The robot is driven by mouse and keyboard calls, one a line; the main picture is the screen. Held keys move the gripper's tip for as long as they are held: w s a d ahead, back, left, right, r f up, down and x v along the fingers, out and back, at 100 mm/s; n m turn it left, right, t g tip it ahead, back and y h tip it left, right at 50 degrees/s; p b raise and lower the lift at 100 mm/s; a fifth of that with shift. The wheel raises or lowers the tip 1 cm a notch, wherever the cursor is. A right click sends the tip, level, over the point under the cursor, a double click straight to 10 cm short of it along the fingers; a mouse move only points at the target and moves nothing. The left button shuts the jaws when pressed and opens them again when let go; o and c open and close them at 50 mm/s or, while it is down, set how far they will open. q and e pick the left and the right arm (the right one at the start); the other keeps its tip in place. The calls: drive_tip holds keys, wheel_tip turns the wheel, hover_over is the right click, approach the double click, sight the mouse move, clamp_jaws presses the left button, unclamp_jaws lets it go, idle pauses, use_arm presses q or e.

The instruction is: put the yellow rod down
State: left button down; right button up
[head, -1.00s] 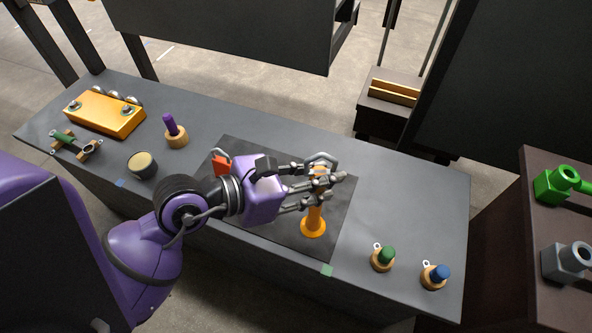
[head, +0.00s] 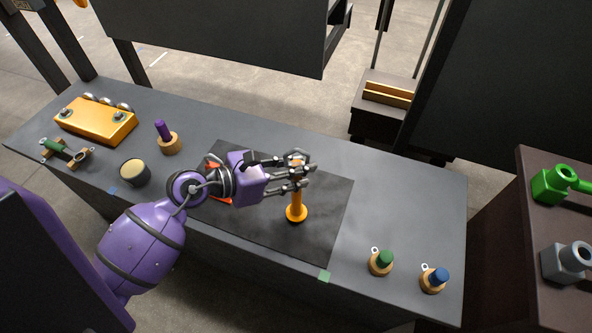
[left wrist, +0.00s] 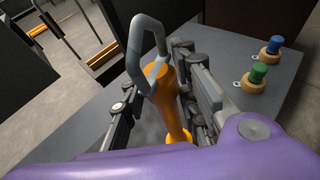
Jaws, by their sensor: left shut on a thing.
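The yellow rod (head: 297,201), orange-yellow with a wide round foot and a grey loop at its top, is upright over the dark mat (head: 327,205). My left gripper (head: 301,175) is shut on its upper part, coming in from the left. In the left wrist view the rod (left wrist: 165,95) is between the fingers, with its grey loop (left wrist: 134,52) sticking up. Whether the foot touches the mat I cannot tell. My right gripper is not in view.
A red thing (head: 222,197) on the mat is partly hidden by my left wrist. Green (head: 381,261) and blue (head: 433,280) knobbed pieces stand at the right. A purple peg (head: 165,135), a round cup (head: 135,173) and an orange box (head: 97,121) stand at the left.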

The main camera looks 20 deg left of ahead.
use_arm(q)
drive_tip(key=shift+f, duration=0.5)
drive_tip(key=shift+f, duration=0.15)
drive_tip(key=c, duration=1.4)
unclamp_jaws()
